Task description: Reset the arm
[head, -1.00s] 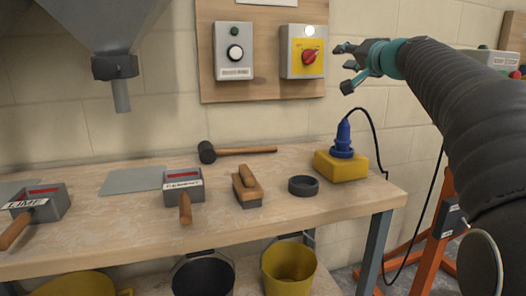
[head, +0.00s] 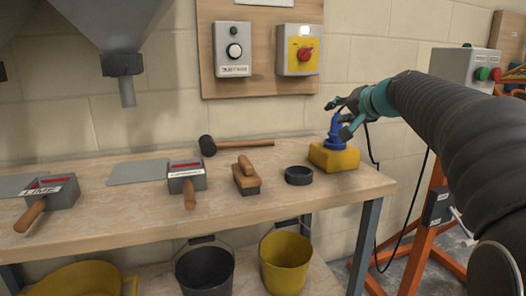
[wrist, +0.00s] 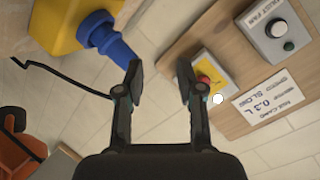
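My gripper (head: 338,116) is at the right of the head view, above the back right of the workbench, and overlaps the blue plug in that picture. In the wrist view my gripper (wrist: 160,70) has its two fingers apart with nothing between them. The blue plug (wrist: 108,38) on its yellow box (wrist: 62,20) lies left of the fingers there. A red knob on a yellow plate (wrist: 215,72) is right of the fingers, apparently farther off on the wall board.
The workbench (head: 120,235) carries scoops, a mallet (head: 240,144), a wooden float (head: 246,178), a black ring (head: 298,175) and the yellow box (head: 336,159). Buckets stand below. A grey button box (head: 464,66) on an orange stand is at right. A black cable hangs behind the plug.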

